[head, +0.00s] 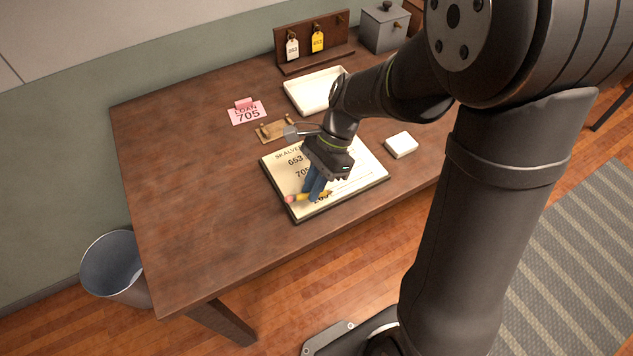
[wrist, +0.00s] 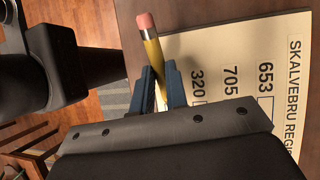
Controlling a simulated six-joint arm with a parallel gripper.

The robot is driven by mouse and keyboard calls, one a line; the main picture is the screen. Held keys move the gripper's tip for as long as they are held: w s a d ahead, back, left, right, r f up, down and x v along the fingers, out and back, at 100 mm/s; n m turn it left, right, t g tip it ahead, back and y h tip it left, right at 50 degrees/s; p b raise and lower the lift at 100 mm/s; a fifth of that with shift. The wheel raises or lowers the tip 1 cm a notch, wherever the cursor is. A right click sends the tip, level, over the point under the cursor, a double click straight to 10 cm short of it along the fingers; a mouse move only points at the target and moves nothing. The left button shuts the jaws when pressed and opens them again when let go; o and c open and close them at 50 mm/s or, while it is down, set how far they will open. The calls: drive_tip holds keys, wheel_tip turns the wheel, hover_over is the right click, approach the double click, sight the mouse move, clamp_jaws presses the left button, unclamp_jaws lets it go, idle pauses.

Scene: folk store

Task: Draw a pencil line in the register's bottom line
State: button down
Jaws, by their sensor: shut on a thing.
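The register (head: 349,198) is a cream board with a dark edge, lying on the table, with the printed numbers 653, 705 and a lower one partly covered. In the wrist view the register (wrist: 224,42) shows 653, 705 and 320, with boxes beside the numbers. My gripper (head: 317,190) is over the register's lower part, its blue fingers shut on a yellow pencil (head: 301,196). The pencil also shows in the wrist view (wrist: 152,48), its pink eraser end sticking out beyond the fingers. The pencil's tip is hidden in the wrist view, and I cannot tell whether it touches the register.
A white block (head: 401,144) lies right of the register. Behind it are a small wooden rest (head: 276,130), a pink LOAN 705 card (head: 248,115), a white tray (head: 309,95) and a tag rack (head: 296,63). The table's (head: 190,200) left side is clear. A bin (head: 113,264) stands on the floor.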

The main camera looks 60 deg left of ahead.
drive_tip(key=shift+s, duration=0.15)
drive_tip(key=shift+r, duration=2.5)
